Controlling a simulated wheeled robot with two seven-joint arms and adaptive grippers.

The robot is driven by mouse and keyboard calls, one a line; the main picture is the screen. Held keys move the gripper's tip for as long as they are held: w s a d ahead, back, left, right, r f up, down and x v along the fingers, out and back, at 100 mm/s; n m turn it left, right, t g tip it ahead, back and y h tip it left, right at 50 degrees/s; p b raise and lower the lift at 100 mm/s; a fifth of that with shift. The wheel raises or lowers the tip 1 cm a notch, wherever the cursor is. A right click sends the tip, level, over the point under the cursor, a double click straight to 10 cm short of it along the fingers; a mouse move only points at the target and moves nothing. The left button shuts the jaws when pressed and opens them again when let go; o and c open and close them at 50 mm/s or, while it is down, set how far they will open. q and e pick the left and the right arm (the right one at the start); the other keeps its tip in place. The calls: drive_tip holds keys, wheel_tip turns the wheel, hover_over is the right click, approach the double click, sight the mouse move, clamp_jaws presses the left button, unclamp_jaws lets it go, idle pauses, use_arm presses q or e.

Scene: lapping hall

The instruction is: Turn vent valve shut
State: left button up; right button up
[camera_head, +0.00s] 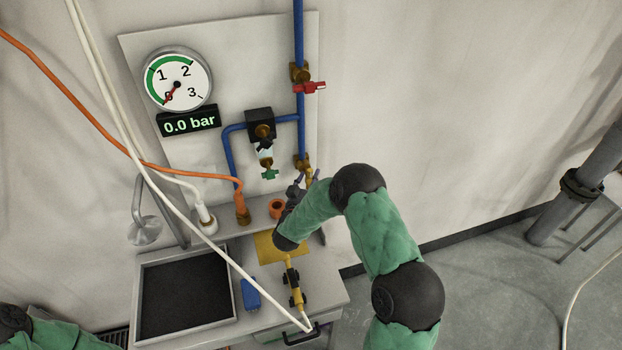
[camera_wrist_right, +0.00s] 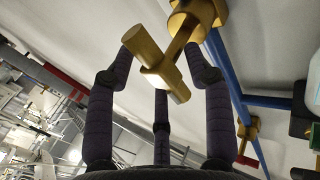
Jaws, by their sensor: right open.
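The vent valve, a brass body (camera_head: 302,160) low on the blue vertical pipe, carries a yellow lever (camera_head: 310,176). In the right wrist view, the brass body (camera_wrist_right: 190,18) is at the top and the yellow lever (camera_wrist_right: 155,62) crosses between my finger tips. My right gripper (camera_head: 303,181) is just below the valve, partly hidden by my own green arm; it also shows in the wrist view (camera_wrist_right: 160,66). Its fingers are spread on both sides of the lever; I cannot tell whether they touch it. My left gripper is out of view.
A red-handled valve (camera_head: 309,87) sits higher on the pipe. The gauge (camera_head: 177,80) and display (camera_head: 189,121) read about zero. A regulator (camera_head: 261,125) is left of the pipe. The bench holds a black-lined tray (camera_head: 143,300), blue block (camera_head: 250,294) and yellow tool (camera_head: 294,286). Hoses cross in front.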

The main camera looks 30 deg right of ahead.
drive_tip(key=shift+w+d, duration=0.25)
drive_tip(key=shift+d, duration=0.05)
clamp_jaws()
